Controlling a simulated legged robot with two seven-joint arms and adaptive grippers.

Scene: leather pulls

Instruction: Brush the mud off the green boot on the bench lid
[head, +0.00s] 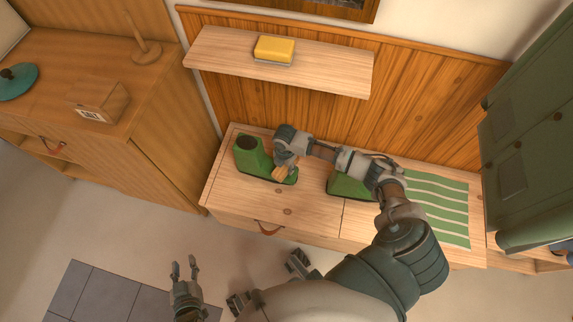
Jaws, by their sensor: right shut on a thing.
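A green boot (250,152) stands on the left part of the wooden bench lid (225,183), its dark opening facing up and its toe pointing right. A second green boot (345,186) is further right on the lid, partly hidden by my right arm. My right gripper (282,164) is shut on a tan brush (281,173) over the toe of the left boot. The brush appears to touch the toe, but the gripper hides part of it. I cannot make out mud on the boot. My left gripper (184,268) is open and empty, above the floor in front of the bench.
A green striped mat (440,208) lies at the bench's right end. A shelf (220,55) above holds a yellow block (273,48). A wooden cabinet (165,120) stands left, with a small box (97,100) on top. A green coat (530,130) hangs at right.

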